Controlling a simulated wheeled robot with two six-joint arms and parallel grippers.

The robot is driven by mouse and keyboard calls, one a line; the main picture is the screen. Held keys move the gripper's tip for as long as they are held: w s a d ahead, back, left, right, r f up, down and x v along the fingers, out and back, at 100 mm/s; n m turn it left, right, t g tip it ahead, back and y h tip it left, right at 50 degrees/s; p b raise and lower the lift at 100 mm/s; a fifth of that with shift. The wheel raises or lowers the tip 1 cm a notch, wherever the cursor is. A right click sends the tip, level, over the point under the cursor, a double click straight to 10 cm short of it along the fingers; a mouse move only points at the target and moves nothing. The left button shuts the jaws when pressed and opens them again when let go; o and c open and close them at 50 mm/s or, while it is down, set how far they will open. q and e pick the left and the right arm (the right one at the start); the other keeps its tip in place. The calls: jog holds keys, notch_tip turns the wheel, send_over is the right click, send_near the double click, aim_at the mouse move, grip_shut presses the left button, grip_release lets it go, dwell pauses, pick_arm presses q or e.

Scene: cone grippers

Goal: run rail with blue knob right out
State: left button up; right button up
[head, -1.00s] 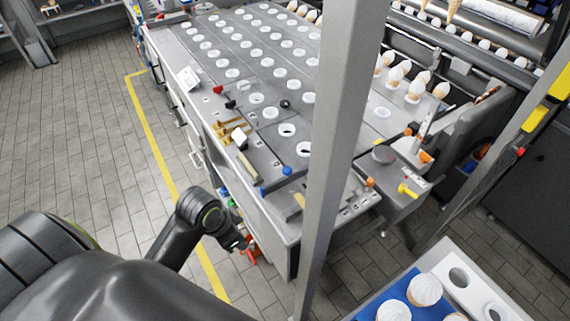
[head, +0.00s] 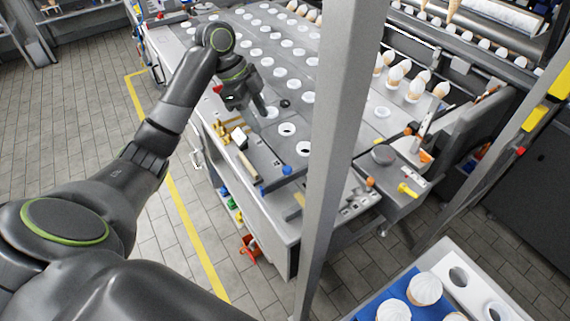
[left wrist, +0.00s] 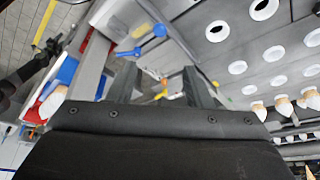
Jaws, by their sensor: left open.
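Two blue knobs show at the near end of the machine's table. One blue knob (head: 287,170) is at the end of a thin dark rod on the table top. The other blue knob (head: 262,190) sits at the table's left edge, close to a tan bar (head: 248,166). Both knobs show in the left wrist view, one at upper centre (left wrist: 160,30) and one lower left of it (left wrist: 137,52). I cannot tell for sure which one belongs to the rail. My left gripper (head: 260,108) is open and empty above the table, farther back than both knobs. My right gripper is not in view.
A grey post (head: 337,140) stands upright in front of the table. White-ringed holes cover the table top. A yellow knob (head: 407,189) and an orange knob (head: 370,182) are at the right end. A tray with white-topped cones (head: 425,289) is at lower right.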

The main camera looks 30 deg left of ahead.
pick_arm(q)
jog(key=b, duration=0.4)
send_near(287, 168)
jog(key=p+x, duration=0.2)
jog(key=x, duration=0.6)
jog(key=shift+f, duration=0.35)
jog(key=shift+c, duration=0.4)
grip_shut()
